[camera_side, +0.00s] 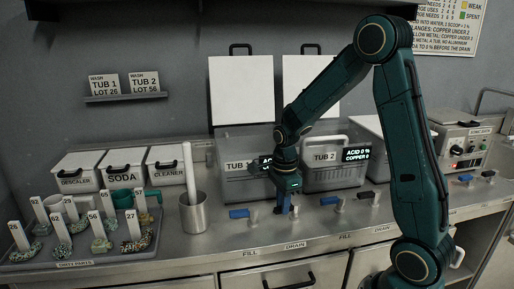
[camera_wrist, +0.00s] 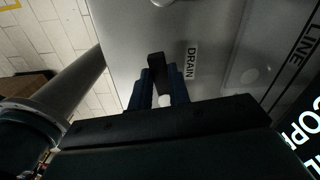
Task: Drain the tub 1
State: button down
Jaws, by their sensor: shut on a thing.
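Tub 1 (camera_side: 229,186) is a grey tub at the back of the steel counter, with its white lid (camera_side: 240,92) raised. Its text display is partly hidden by my arm. My gripper (camera_side: 287,210) points down in front of tub 1, over the counter's DRAIN label (camera_side: 295,245). In the wrist view my gripper (camera_wrist: 160,88) has its blue fingers shut on a black drain handle (camera_wrist: 156,62), beside a DRAIN label (camera_wrist: 191,60). The valve body under the handle is mostly hidden by the fingers. Water inside tub 1 cannot be seen.
The blue fill handle (camera_side: 239,213) is close left of my gripper. Tub 2 (camera_side: 327,177) stands to the right, with its blue fill handle (camera_side: 330,201) and black drain handle (camera_side: 367,195) in front. A metal beaker (camera_side: 194,214) and a tray of tagged parts (camera_side: 75,258) are left.

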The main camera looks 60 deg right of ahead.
jog(key=shift+w+d+m, duration=0.25)
jog(key=shift+w+m, duration=0.05)
jog(key=shift+m, duration=0.7)
jog(key=c, duration=1.3)
grip_release()
jog(key=shift+r, duration=0.1)
notch_tip(320, 180, up, 14)
jog(key=shift+f, duration=0.15)
